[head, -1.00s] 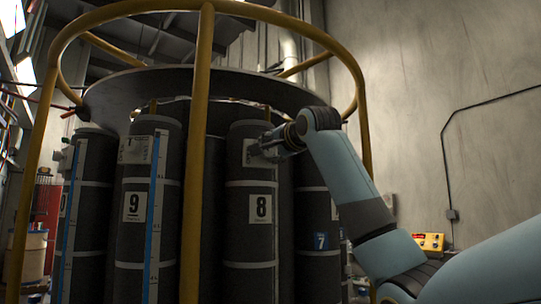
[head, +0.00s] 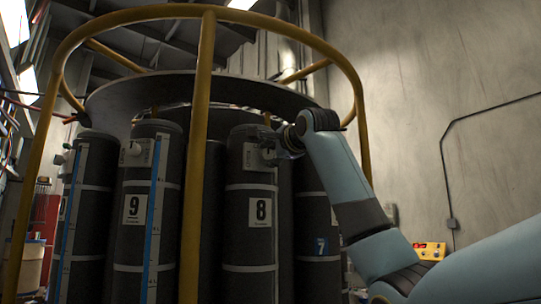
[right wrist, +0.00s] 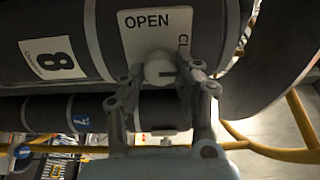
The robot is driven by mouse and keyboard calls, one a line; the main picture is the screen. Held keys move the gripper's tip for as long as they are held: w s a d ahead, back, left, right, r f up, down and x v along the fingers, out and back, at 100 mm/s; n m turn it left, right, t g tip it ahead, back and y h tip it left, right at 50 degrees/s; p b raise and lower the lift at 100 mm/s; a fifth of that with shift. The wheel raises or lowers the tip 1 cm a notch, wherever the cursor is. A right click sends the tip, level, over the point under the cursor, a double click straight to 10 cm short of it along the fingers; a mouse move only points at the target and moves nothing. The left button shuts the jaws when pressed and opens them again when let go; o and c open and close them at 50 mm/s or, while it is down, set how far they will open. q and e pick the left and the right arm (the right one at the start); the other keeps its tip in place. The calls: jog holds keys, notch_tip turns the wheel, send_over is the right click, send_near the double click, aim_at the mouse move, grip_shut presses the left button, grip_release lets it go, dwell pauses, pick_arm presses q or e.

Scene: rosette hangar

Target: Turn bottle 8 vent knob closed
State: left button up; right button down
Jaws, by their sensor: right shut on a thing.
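Bottle 8 (head: 249,240) is a dark upright cylinder with a white "8" label, standing behind the yellow frame in the head view. My right gripper (head: 268,150) is at the white plate near its top. In the right wrist view, my right gripper (right wrist: 160,80) is shut on the round pale vent knob (right wrist: 158,66), one finger at each side. The knob sits on a white plate (right wrist: 150,28) reading "OPEN", with "CL" partly hidden behind a finger. I cannot tell the knob's exact pointing. My left gripper is not in view.
A yellow tubular frame (head: 198,120) rings the bottles, with one upright left of bottle 8. Bottle 9 (head: 130,250) stands to the left, and bottle 7 (head: 321,225) is partly behind my arm. A yellow control box (head: 430,250) is at the right by the bare wall.

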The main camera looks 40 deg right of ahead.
jog(key=c, duration=0.9)
grip_release()
jog(key=shift+c, duration=0.2)
jog(key=s+a, duration=0.2)
jog(key=s, duration=0.9)
jog(key=shift+s, duration=0.4)
